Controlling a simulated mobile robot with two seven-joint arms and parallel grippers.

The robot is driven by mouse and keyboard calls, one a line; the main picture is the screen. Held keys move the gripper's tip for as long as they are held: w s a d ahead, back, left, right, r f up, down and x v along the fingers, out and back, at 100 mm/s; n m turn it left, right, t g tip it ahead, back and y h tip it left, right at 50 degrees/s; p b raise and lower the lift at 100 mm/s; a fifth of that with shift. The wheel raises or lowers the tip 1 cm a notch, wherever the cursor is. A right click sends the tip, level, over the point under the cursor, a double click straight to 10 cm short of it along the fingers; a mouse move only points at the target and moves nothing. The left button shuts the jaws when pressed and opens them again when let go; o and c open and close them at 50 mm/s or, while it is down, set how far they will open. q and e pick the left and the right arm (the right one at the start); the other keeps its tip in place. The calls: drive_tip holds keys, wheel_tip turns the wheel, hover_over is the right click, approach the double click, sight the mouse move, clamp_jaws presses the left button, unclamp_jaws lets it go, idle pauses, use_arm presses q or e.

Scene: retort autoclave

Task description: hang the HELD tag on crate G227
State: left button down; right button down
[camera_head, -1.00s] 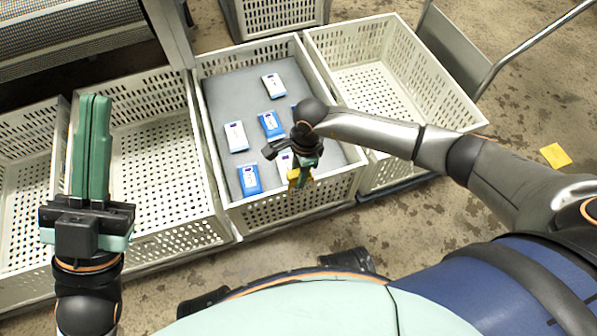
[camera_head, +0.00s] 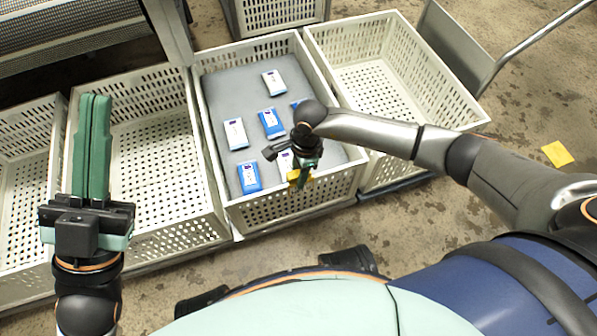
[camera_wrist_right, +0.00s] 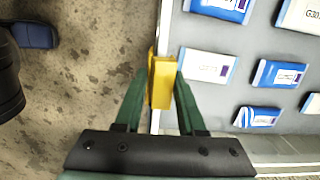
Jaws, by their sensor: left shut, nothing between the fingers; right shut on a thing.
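The yellow tag (camera_head: 294,176) is in my right gripper (camera_head: 304,178), at the near rim of the crate with pouches (camera_head: 290,205). In the right wrist view the tag (camera_wrist_right: 162,84) is between the green fingertips (camera_wrist_right: 158,72), over the crate's pale rim. I cannot tell whether it hooks over the rim or only touches it. Its writing is not readable, and no crate number G227 is readable. My left gripper (camera_head: 95,98) is shut and empty, pointing up in front of the crates at the left.
Several blue and white pouches (camera_head: 236,134) lie on the crate's grey liner. Empty crates stand at its right (camera_head: 440,85) and left (camera_head: 190,232). A yellow piece (camera_head: 557,154) lies on the floor at right, near a metal cart (camera_head: 455,50). Floor before the crates is clear.

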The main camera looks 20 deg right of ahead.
drive_tip(key=shift+f, duration=0.75)
drive_tip(key=shift+c, duration=2.1)
unclamp_jaws()
wheel_tip(320, 180, up, 12)
drive_tip(key=d+p, duration=0.1)
drive_tip(key=p, duration=0.4)
drive_tip(key=shift+d+r+p, duration=0.25)
drive_tip(key=shift+p, duration=0.05)
drive_tip(key=shift+w, duration=0.1)
